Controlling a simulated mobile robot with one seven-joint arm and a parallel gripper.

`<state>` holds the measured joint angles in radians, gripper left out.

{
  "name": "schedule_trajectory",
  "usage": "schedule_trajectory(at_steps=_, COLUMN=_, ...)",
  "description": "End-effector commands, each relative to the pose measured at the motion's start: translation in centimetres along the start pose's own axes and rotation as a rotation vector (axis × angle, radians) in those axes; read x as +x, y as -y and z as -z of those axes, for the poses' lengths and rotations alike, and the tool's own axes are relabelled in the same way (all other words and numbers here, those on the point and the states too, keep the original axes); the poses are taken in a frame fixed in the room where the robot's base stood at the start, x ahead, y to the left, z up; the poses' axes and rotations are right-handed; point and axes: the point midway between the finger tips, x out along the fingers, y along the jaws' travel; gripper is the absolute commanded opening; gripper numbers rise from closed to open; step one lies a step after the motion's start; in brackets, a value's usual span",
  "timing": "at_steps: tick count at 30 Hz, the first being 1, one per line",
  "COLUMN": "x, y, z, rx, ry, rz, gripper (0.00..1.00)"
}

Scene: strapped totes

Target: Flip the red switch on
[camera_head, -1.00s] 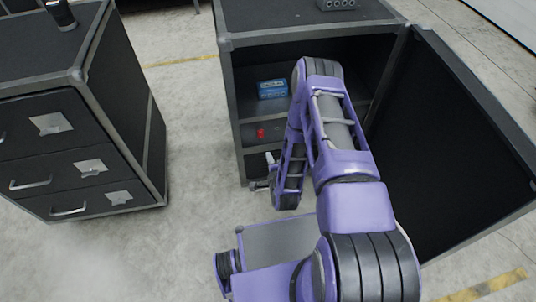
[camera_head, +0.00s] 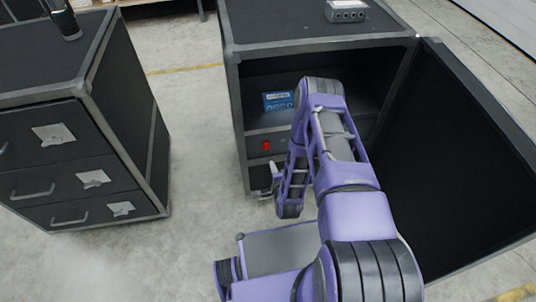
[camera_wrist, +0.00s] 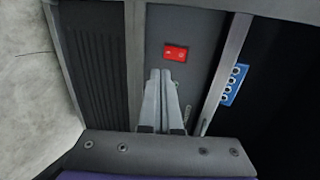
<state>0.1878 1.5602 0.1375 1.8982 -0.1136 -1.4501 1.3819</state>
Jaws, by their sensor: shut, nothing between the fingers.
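The red switch (camera_head: 266,145) sits on a dark panel below the shelf inside the open cabinet (camera_head: 305,51). In the wrist view the red switch (camera_wrist: 176,53) shows as a small red rectangle with pale marks, just beyond my fingertips. My gripper (camera_wrist: 161,72) is shut and empty, its two grey fingers side by side. The fingertips point at the panel a little short of the switch in the picture; I cannot tell whether they touch the panel. In the head view my gripper (camera_head: 273,168) is low at the cabinet front, partly hidden by my arm.
A blue box (camera_head: 278,101) stands on the shelf above the switch; it shows in the wrist view too (camera_wrist: 234,85). The cabinet door (camera_head: 455,150) stands open at right. A grey device (camera_head: 345,11) lies on top. A drawer cabinet (camera_head: 75,150) stands left, with bare floor between.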

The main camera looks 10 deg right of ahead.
Motion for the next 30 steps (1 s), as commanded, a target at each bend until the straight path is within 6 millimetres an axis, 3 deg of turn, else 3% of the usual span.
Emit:
schedule_trajectory(at_steps=6, x=4.9, y=-0.2, z=-0.1, rx=-0.001, ry=0.002, rz=0.003, gripper=0.00)
schedule_trajectory(at_steps=13, x=8.2, y=0.8, z=-0.1, rx=-0.001, ry=0.001, rz=0.002, gripper=0.00)
schedule_trajectory(at_steps=19, x=9.2, y=1.1, z=0.0, rx=0.000, ry=0.001, rz=0.001, gripper=0.00)
schedule_trajectory(at_steps=30, x=9.1, y=1.1, z=0.0, rx=0.001, ry=0.000, rz=-0.001, gripper=0.00)
